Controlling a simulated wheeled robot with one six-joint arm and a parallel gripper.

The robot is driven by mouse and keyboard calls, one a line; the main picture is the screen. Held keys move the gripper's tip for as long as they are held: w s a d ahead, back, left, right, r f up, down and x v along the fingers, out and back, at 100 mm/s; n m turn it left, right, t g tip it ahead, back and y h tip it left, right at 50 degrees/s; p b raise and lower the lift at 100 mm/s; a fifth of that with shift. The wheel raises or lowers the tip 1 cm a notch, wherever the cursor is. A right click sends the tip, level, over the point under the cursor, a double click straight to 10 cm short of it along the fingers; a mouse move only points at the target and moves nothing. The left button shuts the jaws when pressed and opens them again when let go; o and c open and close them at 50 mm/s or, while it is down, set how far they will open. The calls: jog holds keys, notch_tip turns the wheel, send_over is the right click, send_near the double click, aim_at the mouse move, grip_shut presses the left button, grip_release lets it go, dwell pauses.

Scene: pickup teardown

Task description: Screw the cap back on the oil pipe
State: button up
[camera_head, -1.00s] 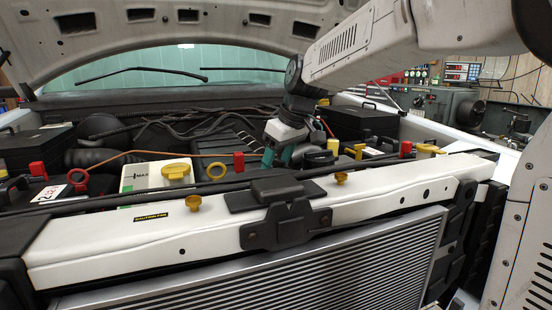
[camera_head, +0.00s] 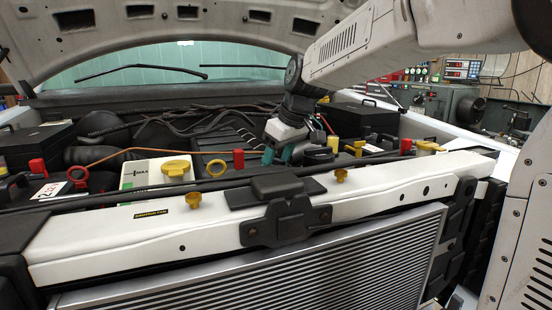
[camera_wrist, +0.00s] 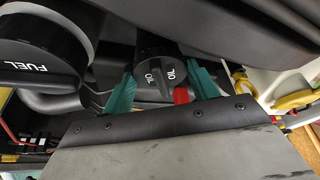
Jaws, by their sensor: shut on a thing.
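The black oil cap (camera_wrist: 160,72), with white OIL lettering and a raised grip bar, sits between the teal fingers of my gripper (camera_wrist: 162,92) in the wrist view. My gripper is shut on it. In the head view my gripper (camera_head: 278,155) points down into the engine bay behind the white front crossbeam, and the cap is hidden there. The oil pipe's mouth is hidden beneath the cap, so I cannot tell whether the cap is seated on it or how far it is threaded.
A larger black FUEL cap (camera_wrist: 40,55) is close beside the oil cap in the wrist view. A white reservoir with a yellow cap (camera_head: 176,168) stands left of my gripper. The white crossbeam (camera_head: 120,232) runs in front.

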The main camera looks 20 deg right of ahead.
jog(key=shift+f, duration=0.1)
jog(key=o, duration=1)
